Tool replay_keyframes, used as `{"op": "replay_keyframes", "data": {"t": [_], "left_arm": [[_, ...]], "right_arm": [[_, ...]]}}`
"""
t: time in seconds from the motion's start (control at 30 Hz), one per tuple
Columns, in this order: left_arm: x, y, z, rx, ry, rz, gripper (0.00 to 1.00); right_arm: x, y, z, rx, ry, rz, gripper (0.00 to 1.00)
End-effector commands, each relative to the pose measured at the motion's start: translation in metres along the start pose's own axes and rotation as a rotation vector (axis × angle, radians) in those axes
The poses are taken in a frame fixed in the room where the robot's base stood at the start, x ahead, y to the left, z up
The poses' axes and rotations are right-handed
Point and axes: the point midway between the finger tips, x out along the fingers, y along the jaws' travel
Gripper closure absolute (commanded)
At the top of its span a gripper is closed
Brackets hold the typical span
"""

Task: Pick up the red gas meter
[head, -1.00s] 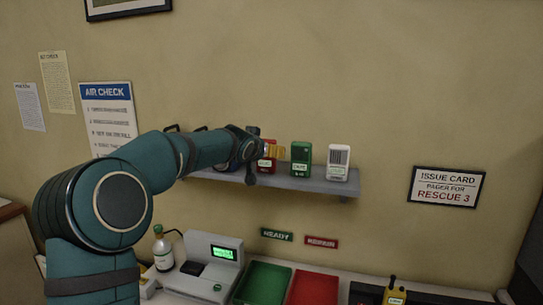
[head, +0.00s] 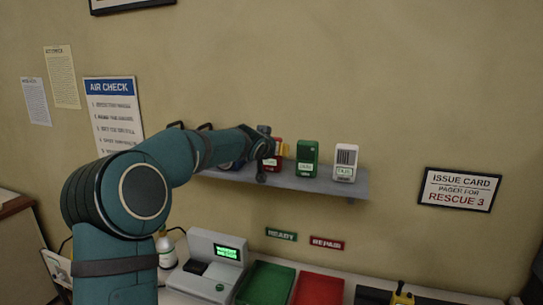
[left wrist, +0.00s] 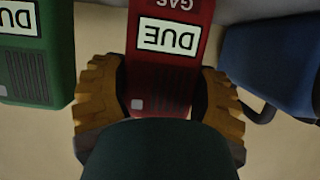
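The red gas meter (left wrist: 165,75) fills the middle of the left wrist view, upside down, with a white DUE label. My right gripper is not in view.
A green meter (head: 307,158) and a white meter (head: 344,162) stand right of the red one on the grey shelf (head: 325,186). A blue object (left wrist: 272,65) is close beside it. Below are a green tray (head: 266,284) and a red tray (head: 318,290).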

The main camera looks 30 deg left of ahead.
Motion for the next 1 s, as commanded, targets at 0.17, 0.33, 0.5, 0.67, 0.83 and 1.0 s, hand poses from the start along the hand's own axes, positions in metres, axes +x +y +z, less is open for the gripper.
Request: {"op": "replay_keyframes", "data": {"t": [0.17,0.33,0.5,0.67,0.83,1.0], "left_arm": [[0.002,0.000,0.004,-0.001,-0.009,0.000,0.78],[0.002,0.000,0.004,-0.001,-0.012,-0.001,0.78],[-0.006,-0.001,-0.015,-0.003,-0.009,-0.002,0.78],[-0.018,0.000,-0.045,-0.003,-0.003,0.000,0.78],[-0.029,0.001,-0.072,-0.002,-0.004,0.001,0.78],[-0.035,0.000,-0.087,-0.001,-0.006,-0.001,0.78]], "right_arm": [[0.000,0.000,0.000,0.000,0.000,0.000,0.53],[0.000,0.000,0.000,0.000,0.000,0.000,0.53],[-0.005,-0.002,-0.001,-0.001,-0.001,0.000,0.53],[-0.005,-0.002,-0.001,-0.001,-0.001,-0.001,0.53],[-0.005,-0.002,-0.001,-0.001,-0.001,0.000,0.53],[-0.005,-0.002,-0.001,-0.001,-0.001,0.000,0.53]]}}
